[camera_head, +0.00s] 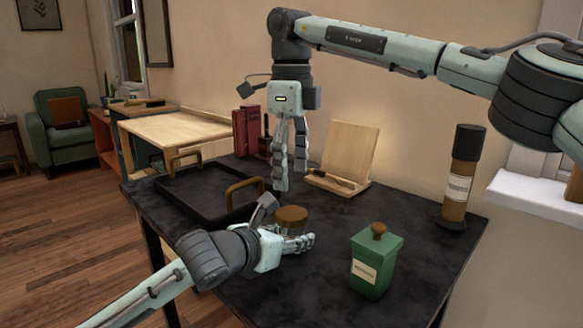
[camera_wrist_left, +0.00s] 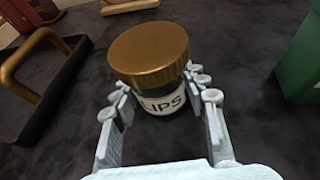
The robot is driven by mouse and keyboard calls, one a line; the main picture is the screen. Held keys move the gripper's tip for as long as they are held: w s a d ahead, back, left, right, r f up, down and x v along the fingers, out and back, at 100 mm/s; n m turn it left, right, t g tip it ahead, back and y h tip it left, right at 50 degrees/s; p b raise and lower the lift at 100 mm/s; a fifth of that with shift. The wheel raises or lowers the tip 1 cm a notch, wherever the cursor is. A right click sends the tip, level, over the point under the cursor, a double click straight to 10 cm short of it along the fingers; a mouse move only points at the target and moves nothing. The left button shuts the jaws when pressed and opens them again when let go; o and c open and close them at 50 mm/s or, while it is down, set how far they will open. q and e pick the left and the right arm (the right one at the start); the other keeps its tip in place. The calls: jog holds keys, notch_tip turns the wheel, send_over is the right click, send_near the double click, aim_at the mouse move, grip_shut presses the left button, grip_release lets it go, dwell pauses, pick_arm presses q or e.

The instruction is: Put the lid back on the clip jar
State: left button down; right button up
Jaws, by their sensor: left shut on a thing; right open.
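The clip jar (camera_wrist_left: 160,101) is a small dark jar with a white label reading "LIPS", its first letter hidden. The lid also shows in the head view (camera_head: 292,214). My left gripper (camera_head: 297,240) is low at the table, shut on the jar, with fingers on both sides below the lid. My right gripper (camera_head: 291,172) is open and empty, pointing down above and behind the jar.
A black tray (camera_head: 205,207) with brass handles lies left of the jar. A green lidded canister (camera_head: 375,264) stands to the right. Behind are a wooden stand (camera_head: 345,155), red books (camera_head: 245,130) and a tall brown cylinder (camera_head: 460,180). The table between jar and canister is clear.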

aim_at(291, 212)
notch_tip(291, 212, down, 8)
jog(key=shift+r, duration=0.1)
dwell(0.4)
jog(key=c, duration=1.2)
jog(key=o, duration=1.3)
jog(key=shift+o, duration=0.2)
jog(key=shift+r, duration=0.1)
notch_tip(291, 212, up, 12)
